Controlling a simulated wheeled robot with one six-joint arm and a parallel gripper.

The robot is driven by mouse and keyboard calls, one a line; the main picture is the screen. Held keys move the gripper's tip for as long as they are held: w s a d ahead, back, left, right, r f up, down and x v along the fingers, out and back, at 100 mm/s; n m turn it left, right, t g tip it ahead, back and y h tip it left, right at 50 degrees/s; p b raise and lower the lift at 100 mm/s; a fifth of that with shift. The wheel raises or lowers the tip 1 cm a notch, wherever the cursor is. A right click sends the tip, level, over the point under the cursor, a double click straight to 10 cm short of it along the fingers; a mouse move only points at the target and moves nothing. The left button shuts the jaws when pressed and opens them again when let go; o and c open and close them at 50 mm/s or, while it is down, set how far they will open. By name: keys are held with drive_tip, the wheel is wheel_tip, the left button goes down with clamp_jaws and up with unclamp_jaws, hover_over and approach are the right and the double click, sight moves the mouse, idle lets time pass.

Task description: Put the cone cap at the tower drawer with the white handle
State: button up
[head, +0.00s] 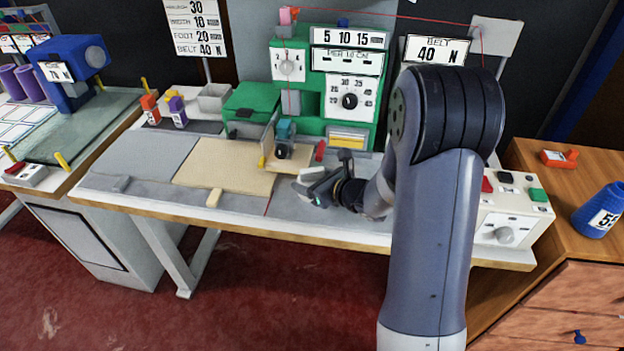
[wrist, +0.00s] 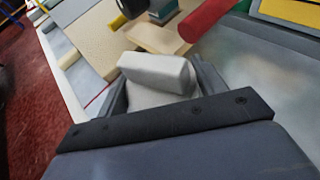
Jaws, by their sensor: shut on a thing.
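My gripper (head: 322,190) is shut on a pale grey-white piece (wrist: 158,75) with a rounded block-like top. The piece also shows between the jaws in the head view (head: 308,176). Its lower part is hidden by the jaws, so I cannot tell for certain that it is the cone cap. My gripper is low over the front middle of the grey worktable (head: 120,190). At the right, a wooden drawer tower (head: 590,290) has a blue knob (head: 579,337) on a lower drawer. I see no white handle; part of the tower is hidden behind my arm or cut off.
A green machine (head: 300,60) with dials stands at the back of the table. A red cylinder (wrist: 205,18) lies just beyond my gripper. A white control box (head: 510,210) is at the table's right end.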

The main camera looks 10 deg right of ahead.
drive_tip(key=o, duration=1)
drive_tip(key=shift+f, duration=0.1)
